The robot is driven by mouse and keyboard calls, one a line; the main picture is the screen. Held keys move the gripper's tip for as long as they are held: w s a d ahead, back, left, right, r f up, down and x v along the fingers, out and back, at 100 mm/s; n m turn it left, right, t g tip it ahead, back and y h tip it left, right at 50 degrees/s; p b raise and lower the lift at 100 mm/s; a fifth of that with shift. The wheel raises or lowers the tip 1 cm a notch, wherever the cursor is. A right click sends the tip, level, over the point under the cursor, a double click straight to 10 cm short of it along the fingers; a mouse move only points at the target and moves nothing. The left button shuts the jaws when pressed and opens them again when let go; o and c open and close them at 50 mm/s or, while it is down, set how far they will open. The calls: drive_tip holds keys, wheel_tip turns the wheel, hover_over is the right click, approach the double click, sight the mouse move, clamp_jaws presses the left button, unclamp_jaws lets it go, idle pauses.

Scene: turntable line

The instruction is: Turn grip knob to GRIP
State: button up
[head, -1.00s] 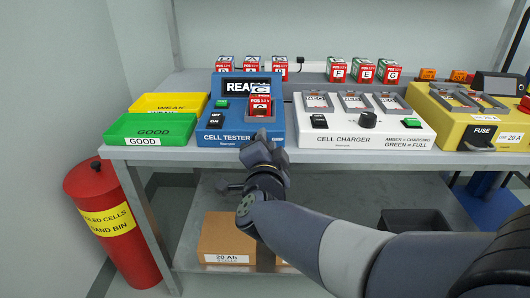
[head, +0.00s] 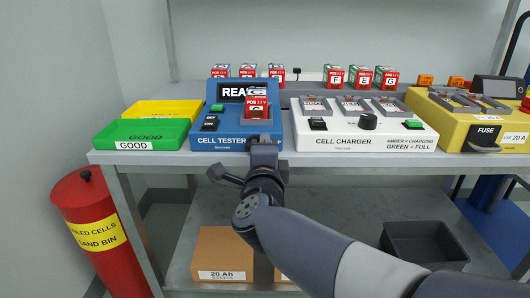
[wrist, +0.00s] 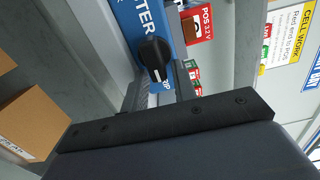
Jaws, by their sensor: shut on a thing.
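The grip knob (wrist: 153,52) is a black knob with a white pointer mark on the blue cell tester (head: 219,143). In the wrist view the mark points toward a white label that is partly hidden, with only its last letters showing. My gripper (wrist: 158,88) is shut on the knob, one finger on each side. In the head view my gripper (head: 264,152) is at the right end of the tester's front and hides the knob. A red cell (head: 257,106) sits in the tester's slot, under a screen that reads READ and is partly covered.
A green GOOD tray (head: 140,134) and a yellow tray stand left of the tester. The white cell charger (head: 365,143) is close on its right. A red bin (head: 92,215) stands at left. Boxes (head: 223,250) and a dark crate (head: 425,240) are on the lower shelf.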

drive_tip(key=shift+a, duration=0.1)
drive_tip(key=o, duration=0.7)
drive_tip(key=shift+f, duration=0.1)
drive_tip(key=shift+o, duration=0.2)
